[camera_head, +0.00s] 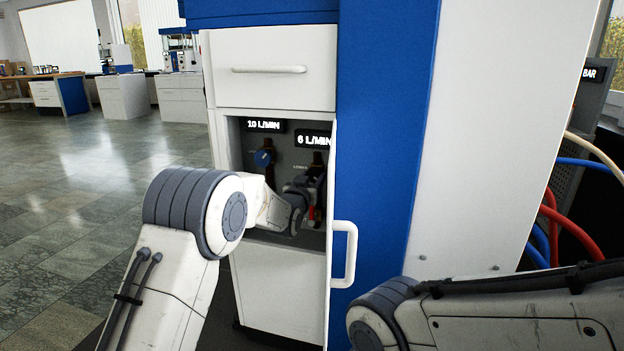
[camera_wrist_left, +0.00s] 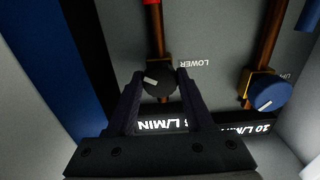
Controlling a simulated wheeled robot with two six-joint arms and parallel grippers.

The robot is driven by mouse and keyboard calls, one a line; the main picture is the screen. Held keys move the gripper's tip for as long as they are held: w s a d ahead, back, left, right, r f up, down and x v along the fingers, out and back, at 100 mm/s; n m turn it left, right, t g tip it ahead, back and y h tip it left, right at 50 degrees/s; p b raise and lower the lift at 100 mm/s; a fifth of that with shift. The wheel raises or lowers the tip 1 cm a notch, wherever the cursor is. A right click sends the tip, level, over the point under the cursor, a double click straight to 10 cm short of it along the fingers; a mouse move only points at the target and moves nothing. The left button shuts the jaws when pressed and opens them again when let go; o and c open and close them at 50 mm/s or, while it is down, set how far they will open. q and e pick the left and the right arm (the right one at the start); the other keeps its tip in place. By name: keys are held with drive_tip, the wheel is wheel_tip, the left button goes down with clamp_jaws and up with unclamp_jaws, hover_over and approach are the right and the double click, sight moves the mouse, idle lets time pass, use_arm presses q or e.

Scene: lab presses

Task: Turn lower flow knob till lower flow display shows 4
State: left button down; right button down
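The lower flow display (camera_head: 314,140) reads 6 L/MIN in the head view; in the left wrist view it appears upside down (camera_wrist_left: 165,125), partly covered by my gripper. The lower flow knob (camera_wrist_left: 158,80) is black with a white pointer mark, beside the label LOWER. My left gripper (camera_wrist_left: 160,75) reaches into the recess, one finger on each side of this knob, and appears closed on it. In the head view the left gripper (camera_head: 314,186) and wrist hide the knob. My right gripper is out of view; only its arm shows at lower right.
The upper flow knob (camera_wrist_left: 270,92) is blue, under a display (camera_head: 265,125) reading 10 L/MIN. Recess walls stand close around my left wrist. A door with a white handle (camera_head: 346,255) is right of the recess. A drawer (camera_head: 272,68) is above. Hoses (camera_head: 575,230) hang at right.

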use_arm(q)
drive_tip(key=shift+m, duration=0.3)
drive_tip(key=m, duration=0.3)
drive_tip(key=shift+m, duration=2.1)
drive_tip(key=shift+c, duration=1.4)
unclamp_jaws()
drive_tip(key=shift+s, duration=0.1)
